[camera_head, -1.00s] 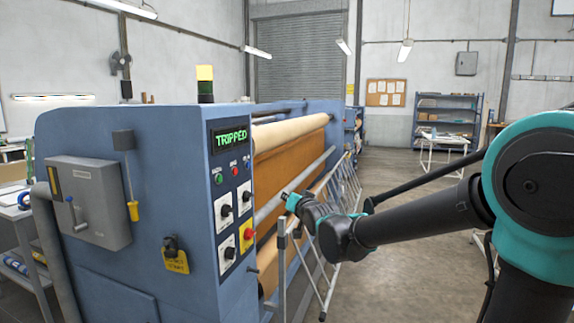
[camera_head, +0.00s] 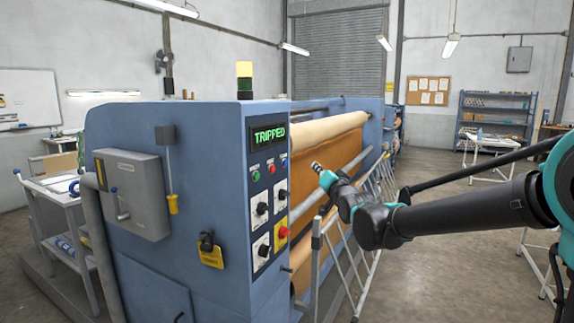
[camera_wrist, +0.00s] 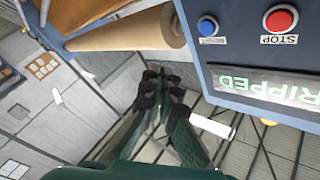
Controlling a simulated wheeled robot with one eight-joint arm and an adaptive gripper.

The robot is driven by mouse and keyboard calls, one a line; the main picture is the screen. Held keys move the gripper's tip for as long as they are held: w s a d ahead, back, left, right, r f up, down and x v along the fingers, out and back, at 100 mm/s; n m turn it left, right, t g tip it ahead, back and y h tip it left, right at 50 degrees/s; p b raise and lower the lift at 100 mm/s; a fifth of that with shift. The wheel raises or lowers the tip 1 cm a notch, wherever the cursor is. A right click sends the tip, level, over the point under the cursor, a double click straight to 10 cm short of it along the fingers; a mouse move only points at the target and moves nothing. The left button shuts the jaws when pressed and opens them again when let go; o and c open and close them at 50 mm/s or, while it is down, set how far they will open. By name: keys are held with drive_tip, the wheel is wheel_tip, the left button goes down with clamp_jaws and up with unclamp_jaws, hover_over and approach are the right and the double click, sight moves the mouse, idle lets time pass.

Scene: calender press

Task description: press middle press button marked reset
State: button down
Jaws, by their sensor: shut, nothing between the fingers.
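The control panel (camera_head: 271,205) is on the near end of the blue press. Its display (camera_head: 268,135) reads TRIPPED in green. Below it sit a green button (camera_head: 255,176), a red button (camera_head: 270,169) and a blue button (camera_head: 284,162), left to right. In the wrist view, upside down, the red button (camera_wrist: 281,19) is labelled STOP; the label by the blue button (camera_wrist: 207,26) is too small to read. My gripper (camera_head: 317,167) is shut and empty, right of the panel and apart from it; its fingers show in the wrist view (camera_wrist: 164,77).
Black selector knobs (camera_head: 262,208) and a red stop knob on yellow (camera_head: 282,232) lie lower on the panel. The brown roll (camera_head: 325,129) and a metal guard frame (camera_head: 355,245) stand beyond my gripper.

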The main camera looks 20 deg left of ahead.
drive_tip(key=a, duration=0.8)
drive_tip(key=shift+w, duration=0.3)
idle(1.2)
drive_tip(key=shift+a, duration=0.4)
drive_tip(key=shift+a, duration=0.4)
idle(0.6)
drive_tip(key=shift+d, duration=0.8)
drive_tip(key=shift+s+d, duration=0.2)
drive_tip(key=shift+d, duration=2.35)
